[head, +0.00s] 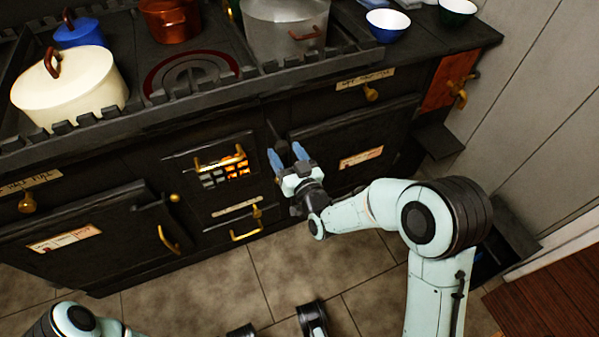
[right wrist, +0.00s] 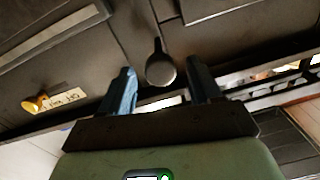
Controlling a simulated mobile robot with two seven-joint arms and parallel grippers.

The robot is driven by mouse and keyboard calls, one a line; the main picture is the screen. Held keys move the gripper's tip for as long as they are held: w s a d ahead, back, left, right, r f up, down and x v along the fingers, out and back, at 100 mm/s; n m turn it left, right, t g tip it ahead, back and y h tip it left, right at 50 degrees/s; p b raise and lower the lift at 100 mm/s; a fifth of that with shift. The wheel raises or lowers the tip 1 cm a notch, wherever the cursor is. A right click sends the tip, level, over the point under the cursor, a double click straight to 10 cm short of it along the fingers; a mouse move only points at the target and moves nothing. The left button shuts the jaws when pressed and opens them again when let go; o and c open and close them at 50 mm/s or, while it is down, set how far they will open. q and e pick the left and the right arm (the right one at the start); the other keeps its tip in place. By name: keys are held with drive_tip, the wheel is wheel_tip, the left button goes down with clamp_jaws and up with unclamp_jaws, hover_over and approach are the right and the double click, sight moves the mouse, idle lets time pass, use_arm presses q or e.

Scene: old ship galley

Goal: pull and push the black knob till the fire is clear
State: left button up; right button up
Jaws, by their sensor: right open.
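The black knob (right wrist: 161,70), a round head on a short dark stem, stands out from the stove front. In the right wrist view it lies between the two blue-grey fingers of my right gripper (right wrist: 158,88), with a gap on each side. In the head view my right gripper (head: 289,155) is open at the stove front, and the knob (head: 282,147) shows small and dark between its fingers. The fire (head: 238,168) glows orange behind a small barred window; the left bars look grey and dull.
The black stove (head: 110,205) has brass handles and oven doors on both sides. A cream pot (head: 68,92), a copper pot (head: 170,20) and a grey pot (head: 285,32) stand on top. A brass tap (head: 458,93) juts out at right. The tiled floor (head: 200,290) in front is clear.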

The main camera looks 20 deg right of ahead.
use_arm(q)
drive_tip(key=shift+w+d+r+t+p, duration=0.15)
drive_tip(key=shift+w+r+t+p, duration=0.3)
drive_tip(key=shift+w+r, duration=0.55)
use_arm(e)
drive_tip(key=s, duration=1.1)
drive_tip(key=shift+d, duration=0.45)
drive_tip(key=shift+w, duration=0.1)
